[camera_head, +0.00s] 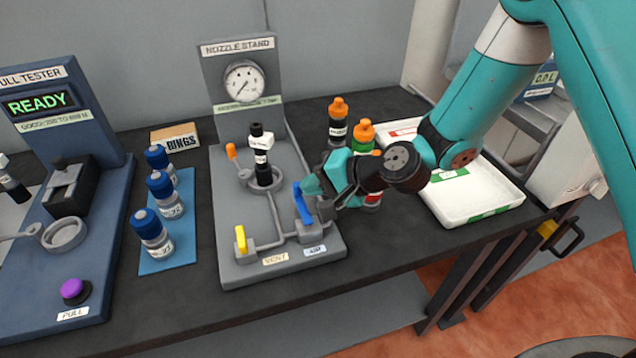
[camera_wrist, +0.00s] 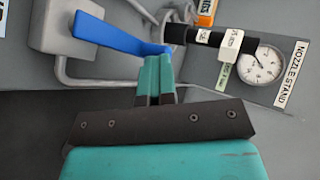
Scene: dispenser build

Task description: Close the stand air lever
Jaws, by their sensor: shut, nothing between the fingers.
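The nozzle stand (camera_head: 225,190) is a grey panel with a gauge. Its blue air lever (camera_head: 303,205) sits on a valve block at the front right, above a label that looks like "AIR". The lever slants up and back from the block. In the wrist view the blue lever (camera_wrist: 120,36) runs from its grey block (camera_wrist: 62,28) toward my fingertips. My gripper (camera_head: 311,186) is shut and empty, just right of the lever's free end. Its teal fingers (camera_wrist: 158,62) overlap that end in the wrist view; I cannot tell whether they touch it.
A yellow vent lever (camera_head: 241,240) stands left of the blue one. A black nozzle (camera_head: 263,160) stands upright in a ring holder behind. Orange-capped bottles (camera_head: 338,122) stand close behind my gripper. A white tray (camera_head: 475,200) lies right; blue-capped bottles (camera_head: 158,187) stand left.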

